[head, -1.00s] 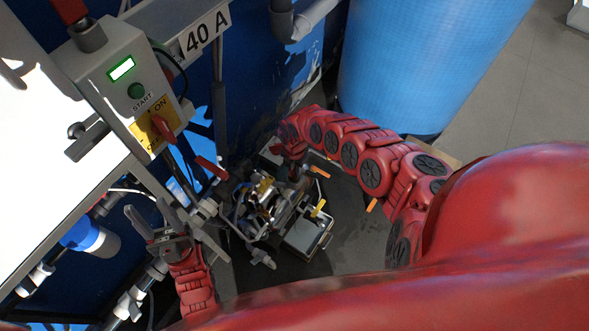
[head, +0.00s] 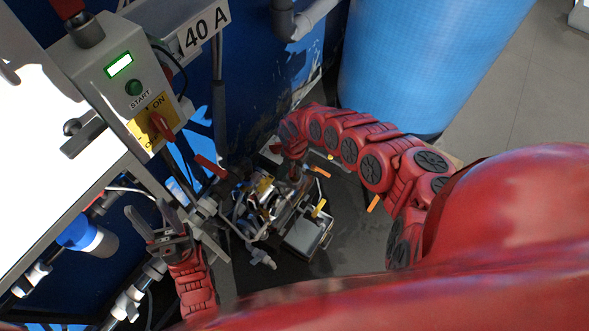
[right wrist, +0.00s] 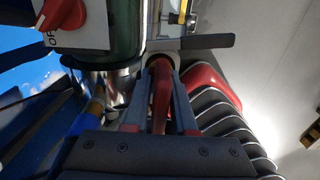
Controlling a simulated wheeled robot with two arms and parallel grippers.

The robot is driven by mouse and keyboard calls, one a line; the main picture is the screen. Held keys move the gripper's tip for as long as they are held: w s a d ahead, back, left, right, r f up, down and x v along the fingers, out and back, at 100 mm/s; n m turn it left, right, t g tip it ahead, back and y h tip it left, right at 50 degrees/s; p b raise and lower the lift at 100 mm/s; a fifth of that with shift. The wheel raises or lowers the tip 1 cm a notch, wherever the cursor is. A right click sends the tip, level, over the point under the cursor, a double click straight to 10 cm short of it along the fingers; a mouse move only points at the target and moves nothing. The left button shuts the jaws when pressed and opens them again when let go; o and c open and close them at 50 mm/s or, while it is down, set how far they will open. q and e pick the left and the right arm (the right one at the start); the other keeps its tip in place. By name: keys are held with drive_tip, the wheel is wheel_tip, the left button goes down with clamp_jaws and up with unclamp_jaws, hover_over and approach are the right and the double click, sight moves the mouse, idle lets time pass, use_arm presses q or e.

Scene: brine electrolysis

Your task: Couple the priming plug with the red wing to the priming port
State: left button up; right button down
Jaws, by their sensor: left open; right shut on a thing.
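In the right wrist view my right gripper (right wrist: 160,72) is shut on a red wing-like piece, the priming plug's red wing (right wrist: 160,98), which stands between the two grey fingers. A dark round opening with a grey rim lies at the fingertips; I cannot tell whether this is the priming port or whether the plug is seated. In the head view the right gripper (head: 294,171) is small and partly hidden by my arm, beside the pump assembly (head: 268,205). My left gripper (head: 165,228) is open and empty at the lower left, near the pipework.
A control box (head: 125,85) with a START button and red switch stands at upper left. A red lever (head: 211,167) sticks out left of the pump. A grey tray-like box (head: 305,236) stands in front. A big blue drum (head: 425,65) stands behind my right arm.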

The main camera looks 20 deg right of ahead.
drive_tip(key=shift+f+b, duration=0.85)
drive_tip(key=shift+b, duration=0.3)
idle(1.2)
drive_tip(key=c, duration=0.6)
unclamp_jaws()
drive_tip(key=shift+c, duration=0.2)
drive_tip(key=shift+r, duration=0.1)
drive_tip(key=shift+w+r, duration=0.1)
drive_tip(key=shift+r, duration=0.4)
drive_tip(key=r, duration=0.8)
drive_tip(key=shift+d+p, duration=0.2)
drive_tip(key=shift+p, duration=0.1)
wheel_tip(320, 180, up, 8)
drive_tip(key=p, duration=0.5)
drive_tip(key=shift+a+r, duration=0.2)
